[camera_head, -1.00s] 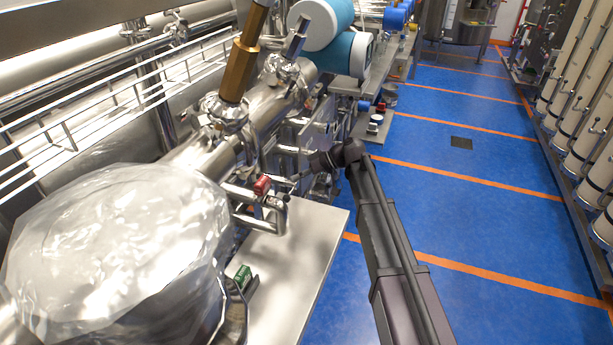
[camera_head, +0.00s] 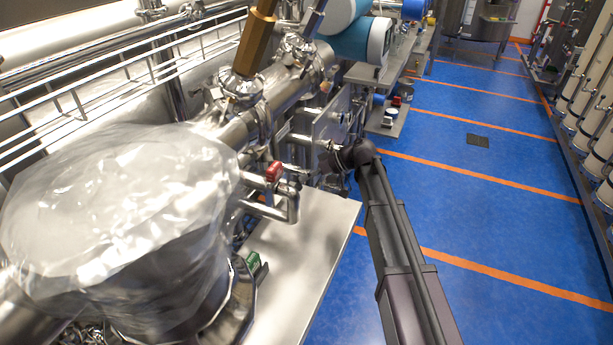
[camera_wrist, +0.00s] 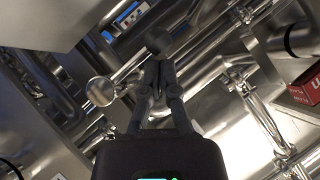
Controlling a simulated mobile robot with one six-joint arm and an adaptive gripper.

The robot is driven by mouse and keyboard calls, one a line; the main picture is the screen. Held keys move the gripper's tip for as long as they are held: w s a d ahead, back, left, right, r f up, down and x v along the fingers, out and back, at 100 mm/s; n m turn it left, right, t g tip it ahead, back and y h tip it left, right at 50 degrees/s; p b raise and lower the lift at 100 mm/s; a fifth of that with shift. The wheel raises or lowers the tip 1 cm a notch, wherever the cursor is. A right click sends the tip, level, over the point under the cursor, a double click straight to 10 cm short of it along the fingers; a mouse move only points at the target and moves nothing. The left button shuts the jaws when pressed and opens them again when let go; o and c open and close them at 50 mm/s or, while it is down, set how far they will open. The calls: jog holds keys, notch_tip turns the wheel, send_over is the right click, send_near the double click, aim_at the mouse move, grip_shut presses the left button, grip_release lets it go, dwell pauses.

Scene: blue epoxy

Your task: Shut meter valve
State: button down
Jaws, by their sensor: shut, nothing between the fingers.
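In the wrist view, my gripper (camera_wrist: 158,66) is shut and empty. Its fingertips are at a metal bar with a dark round knob (camera_wrist: 158,40) at one end and a shiny round end (camera_wrist: 100,91) at the other. I cannot tell whether they touch it, or whether this bar is the meter valve's handle. In the head view, a small red fitting (camera_head: 274,171) sits on the steel pipework, left of my wrist. My fingers are hard to make out there among the pipes.
A steel table (camera_head: 310,235) lies below the pipework. A large plastic-wrapped vessel (camera_head: 115,215) stands at the left. A red box (camera_wrist: 306,86) is at the right of the wrist view.

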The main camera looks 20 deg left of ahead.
jog(key=shift+s+d+f, duration=0.1)
jog(key=shift+s+f, duration=0.25)
jog(key=shift+r, duration=0.1)
jog(key=w+a+r+p+v, duration=0.1)
jog(key=r+p+v, duration=0.1)
jog(key=p+v, duration=0.6)
jog(key=v, duration=0.4)
jog(key=shift+w+r, duration=0.25)
jog(key=shift+r, duration=0.1)
jog(key=shift+s, duration=0.1)
dwell(0.5)
